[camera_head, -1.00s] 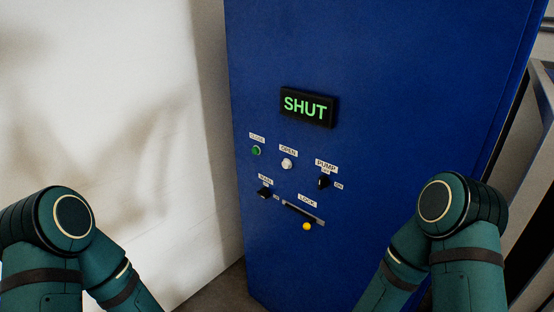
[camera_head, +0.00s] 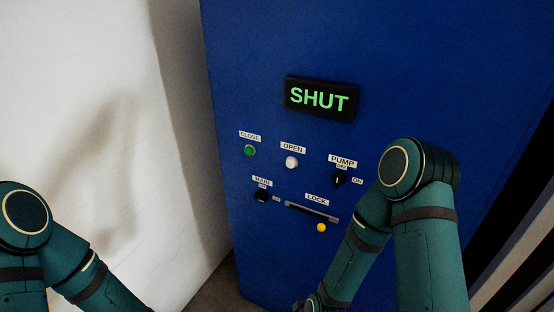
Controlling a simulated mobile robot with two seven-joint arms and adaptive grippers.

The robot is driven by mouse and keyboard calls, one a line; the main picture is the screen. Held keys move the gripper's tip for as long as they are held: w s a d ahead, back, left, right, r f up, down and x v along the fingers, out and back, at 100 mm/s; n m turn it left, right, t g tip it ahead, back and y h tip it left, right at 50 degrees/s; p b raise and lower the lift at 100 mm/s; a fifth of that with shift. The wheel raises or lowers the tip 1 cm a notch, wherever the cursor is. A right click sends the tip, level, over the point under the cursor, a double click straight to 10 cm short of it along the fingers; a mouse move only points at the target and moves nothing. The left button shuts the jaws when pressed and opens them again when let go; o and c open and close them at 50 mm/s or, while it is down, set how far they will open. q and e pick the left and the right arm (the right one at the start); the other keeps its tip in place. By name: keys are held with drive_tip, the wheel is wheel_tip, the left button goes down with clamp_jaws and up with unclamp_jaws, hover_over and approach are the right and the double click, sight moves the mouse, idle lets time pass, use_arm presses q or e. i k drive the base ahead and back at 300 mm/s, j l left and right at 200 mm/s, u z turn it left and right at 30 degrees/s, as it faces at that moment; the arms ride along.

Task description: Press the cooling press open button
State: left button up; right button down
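The blue cooling press cabinet (camera_head: 420,60) stands in front of me. Its display (camera_head: 319,98) reads SHUT in green letters. The white button (camera_head: 291,162) sits under the OPEN label (camera_head: 293,148) and shows no gripper on it. A green button (camera_head: 250,151) under the CLOSE label is to its left. My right arm comes in at the lower right, below and right of the buttons. My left arm is at the lower left, in front of the white wall. Both grippers are out of the frame.
A PUMP switch (camera_head: 340,179) is right of the white button. A MAIN switch (camera_head: 262,196), a LOCK slider (camera_head: 311,212) and a yellow knob (camera_head: 321,228) are below. A white wall (camera_head: 80,90) stands at left. Dark framing is at the right edge.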

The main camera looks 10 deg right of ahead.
sight(290, 163)
drive_tip(key=i+j, duration=0.15)
drive_tip(key=j, duration=0.15)
drive_tip(key=i+j+z, duration=0.15)
drive_tip(key=j, duration=0.2)
drive_tip(key=i+j, duration=0.15)
drive_tip(key=j, duration=0.15)
drive_tip(key=i+j+z, duration=0.1)
drive_tip(key=j, duration=0.25)
